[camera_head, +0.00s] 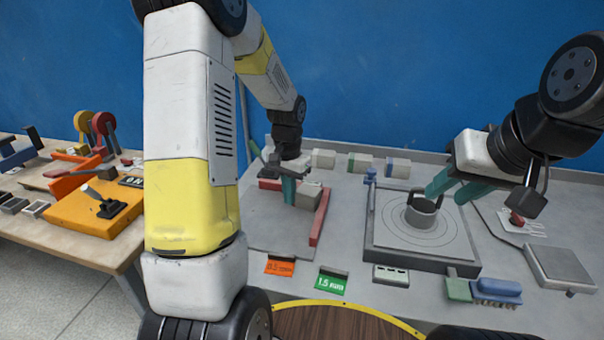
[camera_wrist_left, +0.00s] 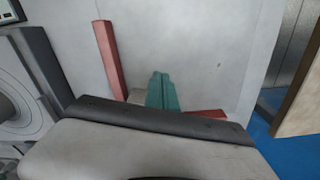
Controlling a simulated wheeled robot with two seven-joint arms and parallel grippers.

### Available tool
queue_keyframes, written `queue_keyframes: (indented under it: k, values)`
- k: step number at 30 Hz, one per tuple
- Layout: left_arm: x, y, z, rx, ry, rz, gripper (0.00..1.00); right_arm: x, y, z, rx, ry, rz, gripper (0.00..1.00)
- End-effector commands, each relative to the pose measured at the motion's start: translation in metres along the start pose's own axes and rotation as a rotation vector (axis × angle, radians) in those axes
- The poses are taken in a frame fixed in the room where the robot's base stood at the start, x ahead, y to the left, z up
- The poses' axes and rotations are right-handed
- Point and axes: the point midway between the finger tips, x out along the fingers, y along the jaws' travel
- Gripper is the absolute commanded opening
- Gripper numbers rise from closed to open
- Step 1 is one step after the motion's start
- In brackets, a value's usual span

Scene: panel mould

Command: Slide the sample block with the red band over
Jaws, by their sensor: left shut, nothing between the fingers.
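My left gripper (camera_head: 289,198) is shut, its teal fingers together and pointing down over the grey plate (camera_head: 266,231). A plain grey-looking block (camera_head: 309,197) stands right beside the fingers, inside a red corner fence (camera_head: 320,219). In the left wrist view the shut fingers (camera_wrist_left: 162,92) partly hide this block (camera_wrist_left: 136,97); whether they touch it I cannot tell. No red band shows on its visible faces. My right gripper (camera_head: 453,186) has its teal fingers apart, above and right of a grey cylinder (camera_head: 420,214) with a dark handle.
Behind stand a pale block (camera_head: 324,158), one with a green band (camera_head: 359,162) and one with a blue band (camera_head: 397,168). The cylinder stands on a framed, ringed plate (camera_head: 440,246). Orange (camera_head: 280,267) and green (camera_head: 331,283) labels lie in front. A grey scale-like box (camera_head: 560,267) is at right.

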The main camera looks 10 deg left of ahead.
Motion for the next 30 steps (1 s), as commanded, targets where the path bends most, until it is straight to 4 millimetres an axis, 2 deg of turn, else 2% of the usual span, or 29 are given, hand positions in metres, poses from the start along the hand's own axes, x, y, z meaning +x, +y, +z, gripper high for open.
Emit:
queue_keyframes:
  k: [1, 5, 7, 13, 26, 30]
  values:
    - [0.013, 0.001, 0.001, 0.001, -0.005, 0.002, 0.0, 0.0, 0.0, 0.0, 0.0, 0.0, 0.0, 0.36]
    - [0.039, 0.001, 0.001, 0.001, -0.005, 0.002, 0.0, 0.0, 0.0, 0.0, 0.0, 0.0, 0.0, 0.36]
    - [0.035, 0.0, -0.015, 0.002, 0.003, -0.001, 0.0, 0.0, 0.0, 0.0, 0.0, 0.0, 0.0, 0.36]
    - [0.034, 0.0, -0.036, 0.001, 0.002, 0.0, 0.0, 0.0, 0.0, 0.0, 0.0, 0.0, 0.0, 0.36]
    - [0.034, 0.0, -0.041, 0.001, 0.001, 0.0, 0.0, 0.0, 0.0, 0.0, 0.0, 0.0, 0.0, 0.36]
    - [0.034, 0.0, -0.047, 0.001, 0.002, 0.0, 0.0, 0.0, 0.0, 0.0, 0.0, 0.0, 0.0, 0.36]
